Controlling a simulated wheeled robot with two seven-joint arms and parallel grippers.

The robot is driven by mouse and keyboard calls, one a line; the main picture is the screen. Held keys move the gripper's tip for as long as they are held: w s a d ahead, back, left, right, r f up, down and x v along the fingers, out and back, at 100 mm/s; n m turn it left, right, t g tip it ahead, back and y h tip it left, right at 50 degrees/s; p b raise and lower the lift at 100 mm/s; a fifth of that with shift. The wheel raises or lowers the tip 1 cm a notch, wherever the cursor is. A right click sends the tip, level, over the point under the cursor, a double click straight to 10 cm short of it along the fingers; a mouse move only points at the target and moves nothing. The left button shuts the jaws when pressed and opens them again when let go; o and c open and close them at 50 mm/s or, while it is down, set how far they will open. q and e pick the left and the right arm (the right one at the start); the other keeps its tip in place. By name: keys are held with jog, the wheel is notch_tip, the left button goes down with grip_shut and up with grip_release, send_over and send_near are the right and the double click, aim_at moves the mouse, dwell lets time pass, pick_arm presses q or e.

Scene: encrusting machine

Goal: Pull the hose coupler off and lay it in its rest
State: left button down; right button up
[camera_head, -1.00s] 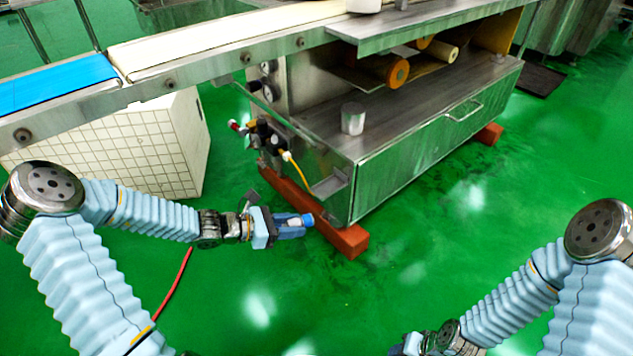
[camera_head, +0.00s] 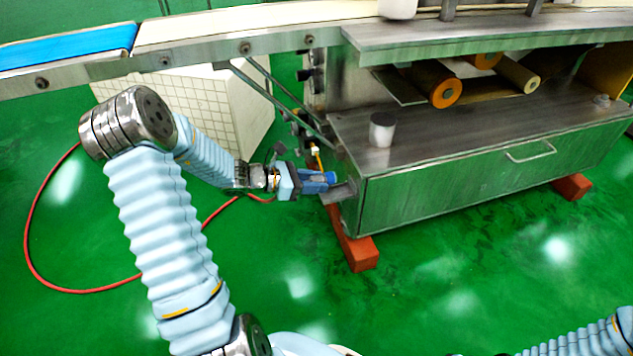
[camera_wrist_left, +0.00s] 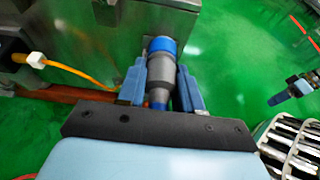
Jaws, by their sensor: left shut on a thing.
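My left gripper (camera_head: 318,181) is shut on the hose coupler (camera_wrist_left: 160,72), a grey cylinder with a blue collar at its far end. In the left wrist view, the coupler lies between the two blue fingers (camera_wrist_left: 158,88) and points away from the wrist. In the head view, its blue end (camera_head: 331,177) is beside a small steel tray (camera_head: 338,194) on the cabinet's left end, which looks like the rest. I cannot tell whether they touch. A blue-fingered gripper, seemingly my right one (camera_wrist_left: 282,96), shows small in the left wrist view; its opening is unclear.
The steel cabinet (camera_head: 480,185) stands on red blocks (camera_head: 361,254) right of my left gripper. Valves and a yellow hose (camera_wrist_left: 68,70) are on its left end. A red hose (camera_head: 80,291) curves over open green floor. The conveyor (camera_head: 225,30) runs above.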

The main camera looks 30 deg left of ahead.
aim_at(329, 195)
pick_arm(q)
jog(key=shift+b+x, duration=0.95)
jog(key=shift+x, duration=0.9)
jog(key=shift+w+d+f+b, duration=0.15)
jog(key=shift+f+b, duration=0.15)
jog(key=shift+f, duration=0.05)
jog(key=shift+w+d+f+b, duration=0.1)
jog(key=shift+w+f+b, duration=0.05)
jog(key=shift+f+b, duration=0.55)
jog(key=shift+f, duration=0.25)
jog(key=shift+s+f, duration=0.1)
jog(key=shift+f, duration=0.05)
jog(key=shift+f, duration=0.1)
jog(key=c, duration=0.7)
grip_release()
jog(key=shift+s+f, duration=0.1)
jog(key=shift+c, duration=0.2)
jog(key=shift+o, duration=0.3)
jog(key=p+v, duration=0.2)
jog(key=v, duration=1.2)
jog(key=shift+r, duration=0.4)
jog(key=shift+w, duration=0.2)
jog(key=shift+s, duration=0.1)
